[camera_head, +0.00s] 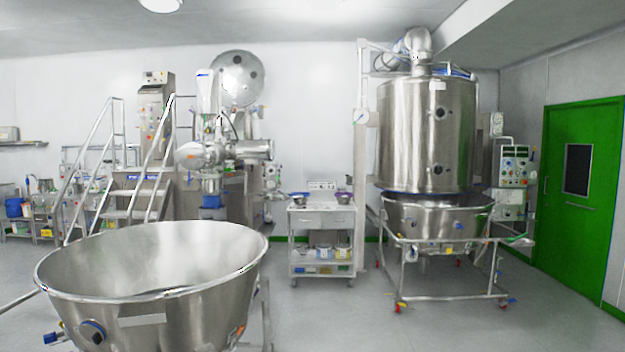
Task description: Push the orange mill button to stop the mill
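I cannot make out an orange mill button at this distance. A steel processing machine (208,152) with a round lid raised behind it stands at the back, left of centre; I cannot tell if it includes the mill. A tall steel control column (153,120) stands beside it, with a small panel (155,78) near its top. Another control panel (514,165) with several small coloured buttons is on the right, beside the large steel dryer vessel (425,135). My gripper is not in view.
A large open steel bowl (150,262) fills the near left. Steps with handrails (130,190) stand behind it. A steel trolley (322,240) is at the centre back. A wheeled frame (450,297) carries the dryer's lower bowl. A green door (583,190) is right. Grey floor at centre is clear.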

